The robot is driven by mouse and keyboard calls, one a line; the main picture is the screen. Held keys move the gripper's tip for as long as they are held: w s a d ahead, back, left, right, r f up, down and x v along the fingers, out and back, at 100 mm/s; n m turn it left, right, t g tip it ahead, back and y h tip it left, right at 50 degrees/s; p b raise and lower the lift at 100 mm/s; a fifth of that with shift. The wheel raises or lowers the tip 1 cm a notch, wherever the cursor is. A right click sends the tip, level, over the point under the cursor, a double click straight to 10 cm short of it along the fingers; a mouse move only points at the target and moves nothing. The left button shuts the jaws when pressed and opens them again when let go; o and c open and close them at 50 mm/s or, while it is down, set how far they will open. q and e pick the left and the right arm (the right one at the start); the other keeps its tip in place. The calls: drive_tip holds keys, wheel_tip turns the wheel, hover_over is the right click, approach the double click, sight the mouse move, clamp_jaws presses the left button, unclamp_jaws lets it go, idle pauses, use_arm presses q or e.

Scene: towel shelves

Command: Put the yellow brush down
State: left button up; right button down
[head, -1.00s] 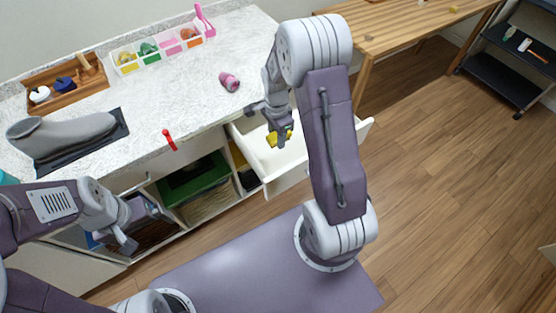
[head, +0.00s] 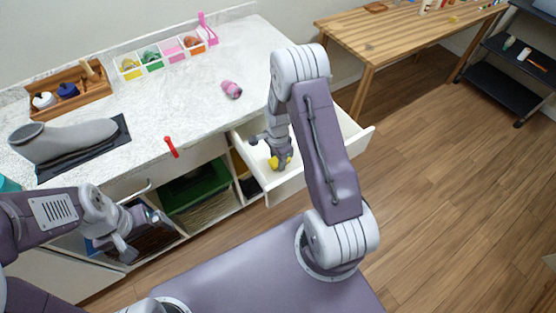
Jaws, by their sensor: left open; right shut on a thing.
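The yellow brush (head: 275,163) is low inside the open white drawer (head: 262,174), near its front left part. My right gripper (head: 281,166) points down into the drawer and is shut on the brush, hiding part of it. I cannot tell whether the brush touches the drawer floor. My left gripper (head: 142,238) is open and empty in front of the cabinet's lower shelves, away from the brush.
The counter (head: 190,95) holds a pink bottle (head: 232,89), a grey boot (head: 62,139) on a dark mat, a wooden tray (head: 92,101) and a divided bin (head: 142,67). A red handle (head: 171,147) is at the counter's edge. A wooden table (head: 400,38) stands behind right.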

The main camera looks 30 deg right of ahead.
drive_tip(key=shift+f+b, duration=0.35)
drive_tip(key=shift+f, duration=0.25)
drive_tip(key=c, duration=0.9)
unclamp_jaws()
drive_tip(key=shift+s+a, duration=0.1)
drive_tip(key=shift+s, duration=0.05)
drive_tip(key=r, duration=1)
drive_tip(key=shift+s+d, duration=0.15)
drive_tip(key=shift+d, duration=0.05)
drive_tip(key=s+a+r+n, duration=0.2)
drive_tip(key=s+n, duration=0.2)
drive_tip(key=n, duration=0.1)
drive_tip(key=s+a+r+n, duration=0.2)
drive_tip(key=s+a+n, duration=0.1)
drive_tip(key=n, duration=0.3)
drive_tip(key=s+a+r+n+t, duration=0.1)
drive_tip(key=s+a+r+n, duration=0.1)
drive_tip(key=s+n, duration=0.3)
drive_tip(key=shift+a+r+n, duration=0.3)
drive_tip(key=shift+a+n, duration=0.05)
drive_tip(key=shift+n, duration=0.15)
